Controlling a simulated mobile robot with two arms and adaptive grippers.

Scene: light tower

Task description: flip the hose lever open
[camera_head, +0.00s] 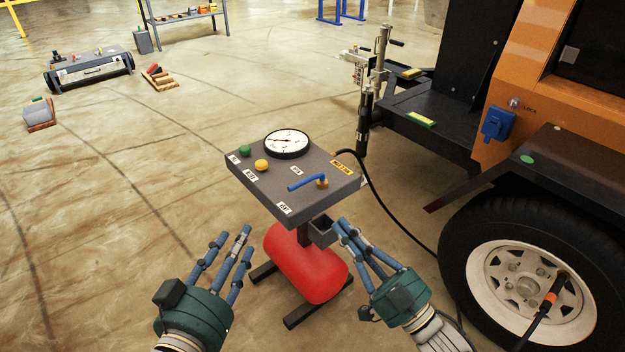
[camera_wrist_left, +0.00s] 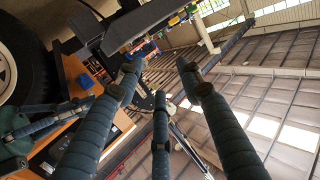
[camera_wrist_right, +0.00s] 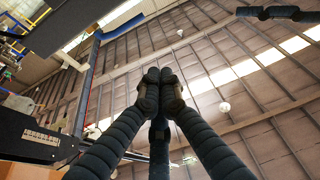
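The blue lever (camera_head: 308,183) lies across the near right part of a grey control panel (camera_head: 250,178), its right end at a brass-coloured fitting (camera_head: 322,183). A blue bar in the right wrist view may be this lever; I cannot be sure. My right gripper (camera_head: 345,228) is just below the panel's near right edge, apart from the lever. In the right wrist view its fingertips (camera_wrist_right: 160,78) meet with nothing seen between them. My left gripper (camera_head: 235,240) is empty, left of the red tank, with its fingers spread; they are also apart in the left wrist view (camera_wrist_left: 158,82).
The panel carries a round gauge (camera_head: 287,143), a green knob (camera_head: 245,151) and a yellow knob (camera_head: 261,165). A red tank (camera_head: 305,264) sits below it. A black hose (camera_head: 385,205) runs right towards an orange trailer (camera_head: 530,75) with a large wheel (camera_head: 525,280).

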